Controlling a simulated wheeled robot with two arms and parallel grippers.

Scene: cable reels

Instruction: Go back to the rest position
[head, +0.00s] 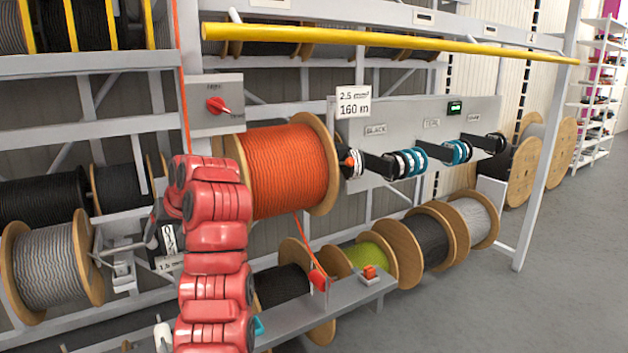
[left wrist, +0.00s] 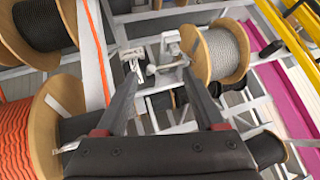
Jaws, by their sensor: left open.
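My left arm, in red segments, rises from the bottom of the head view in front of the rack. Its gripper is mostly hidden behind the arm there. In the left wrist view the two dark fingers of my left gripper (left wrist: 160,72) are spread apart with nothing between them. They point toward a grey metal bracket on the rack, beside a reel of grey cable (left wrist: 226,52); this reel also shows at the left of the head view (head: 45,268). My right gripper is not in view.
A large reel of orange cable (head: 287,168) hangs just right of my arm. A shelf with a red-orange button box (head: 369,273) lies below it. A yellow bar (head: 390,45) crosses above. Several more reels fill the rack. The floor (head: 520,310) at the right is clear.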

